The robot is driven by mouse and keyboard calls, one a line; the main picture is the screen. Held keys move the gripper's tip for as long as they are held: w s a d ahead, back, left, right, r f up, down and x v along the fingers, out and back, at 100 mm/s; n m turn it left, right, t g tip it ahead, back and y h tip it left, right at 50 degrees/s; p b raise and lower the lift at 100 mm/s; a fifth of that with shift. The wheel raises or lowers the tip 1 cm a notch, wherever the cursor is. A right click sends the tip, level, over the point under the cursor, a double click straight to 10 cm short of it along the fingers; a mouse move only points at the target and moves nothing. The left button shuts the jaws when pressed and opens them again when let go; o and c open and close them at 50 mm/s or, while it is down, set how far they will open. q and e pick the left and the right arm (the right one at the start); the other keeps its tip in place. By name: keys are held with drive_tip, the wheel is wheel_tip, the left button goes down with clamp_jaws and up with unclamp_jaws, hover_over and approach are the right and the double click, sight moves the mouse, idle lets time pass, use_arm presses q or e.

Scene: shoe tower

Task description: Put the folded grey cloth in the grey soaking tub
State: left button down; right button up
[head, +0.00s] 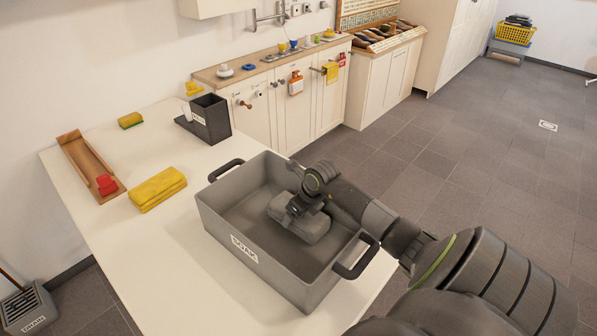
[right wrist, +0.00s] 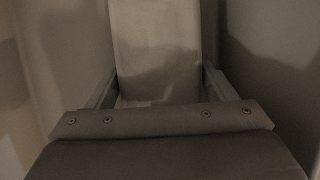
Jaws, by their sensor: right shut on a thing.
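The grey soaking tub (head: 219,215), marked SOAK, stands on the white table with its two dark handles. The folded grey cloth (head: 312,228) is inside the tub's outline, toward its right side. My right gripper (head: 300,207) reaches in over the tub's right rim and is shut on the cloth. I cannot tell whether the cloth touches the tub floor. In the right wrist view the grey cloth (right wrist: 155,45) runs between the fingers of my right gripper (right wrist: 158,90), with grey walls around it. My left gripper is not in view.
On the white table (head: 150,245) are a folded yellow cloth (head: 158,189), a wooden tray (head: 85,168) with a red item, a yellow-green sponge (head: 131,120) and a black holder (head: 210,118). A counter with cabinets (head: 270,105) stands behind. The table's front left is clear.

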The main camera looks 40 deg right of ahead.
drive_tip(key=shift+f, duration=0.1)
drive_tip(key=o, duration=1.1)
drive_tip(key=shift+c, duration=0.2)
drive_tip(key=b+v, duration=0.1)
drive_tip(key=v, duration=1.1)
